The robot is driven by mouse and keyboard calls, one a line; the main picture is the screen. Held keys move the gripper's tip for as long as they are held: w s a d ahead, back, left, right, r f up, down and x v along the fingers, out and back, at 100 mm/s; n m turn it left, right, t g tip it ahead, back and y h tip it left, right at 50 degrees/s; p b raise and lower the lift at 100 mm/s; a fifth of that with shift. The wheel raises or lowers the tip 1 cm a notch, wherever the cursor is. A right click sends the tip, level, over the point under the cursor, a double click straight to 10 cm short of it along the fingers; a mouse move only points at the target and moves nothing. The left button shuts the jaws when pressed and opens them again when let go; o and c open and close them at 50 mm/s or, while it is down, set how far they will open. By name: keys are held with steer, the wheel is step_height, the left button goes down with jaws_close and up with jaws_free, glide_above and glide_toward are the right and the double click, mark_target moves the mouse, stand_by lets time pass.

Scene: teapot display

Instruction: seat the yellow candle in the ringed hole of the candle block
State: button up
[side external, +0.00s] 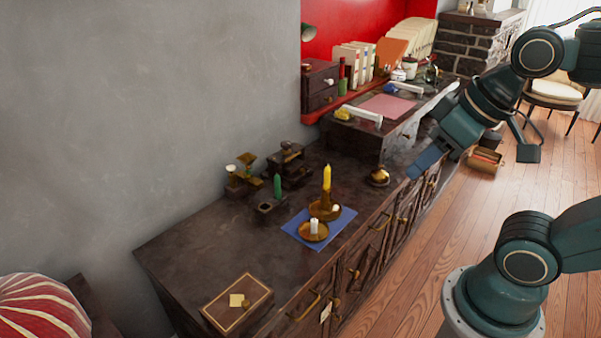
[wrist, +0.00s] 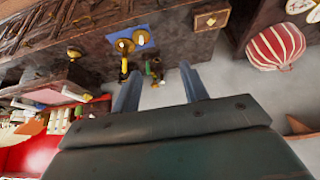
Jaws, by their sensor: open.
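The yellow candle (side external: 327,177) stands upright in a brass holder (side external: 330,212) on the blue mat; it also shows in the wrist view (wrist: 124,66). The candle block (side external: 264,208) is small and dark, left of the mat, with a green candle (side external: 278,187) upright at it. Its ringed hole is too small to make out. My gripper (side external: 420,164) is up in the air at the right, well apart from the candle. In the wrist view its two fingers (wrist: 160,76) are spread with nothing held between them.
A white candle (side external: 314,226) stands in a brass dish on the blue mat (side external: 344,221). A brass bell (side external: 380,177) stands to the right. Small dark and brass pieces (side external: 285,160) stand behind the block. A wooden box (side external: 222,312) lies at the front left; the top between is clear.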

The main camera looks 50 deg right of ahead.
steer(key=w, duration=0.1)
steer(key=m+g, duration=0.6)
steer(key=m, duration=0.9)
glide_above(327, 166)
step_height(327, 166, down, 17)
steer(key=shift+s+a+r, duration=0.15)
steer(key=shift+f, duration=0.2)
steer(key=shift+f, duration=0.1)
steer(key=shift+f, duration=4.15)
